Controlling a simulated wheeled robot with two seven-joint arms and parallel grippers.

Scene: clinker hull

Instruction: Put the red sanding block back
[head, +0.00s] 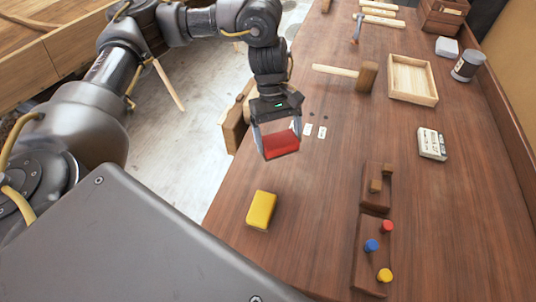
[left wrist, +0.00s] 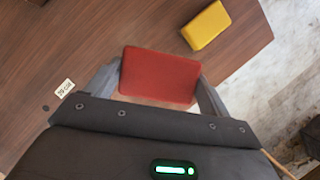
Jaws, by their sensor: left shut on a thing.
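The red sanding block (head: 282,144) is held between the fingers of my left gripper (head: 278,140), above the bench near its left edge. In the left wrist view the red block (left wrist: 159,76) fills the space between the two fingers (left wrist: 158,85). A yellow block (head: 261,210) of similar shape lies on the bench below it in the head view, and at the upper right in the left wrist view (left wrist: 206,25). Small pale labels (head: 308,130) lie on the bench just right of the gripper. My right gripper is not in view.
A wooden mallet (head: 350,75) and an open wooden tray (head: 413,80) lie farther back. A wooden rack (head: 371,250) with red, blue and yellow knobs stands at front right. A pale box (head: 432,144) and a tin (head: 467,66) stand at right. The middle of the bench is clear.

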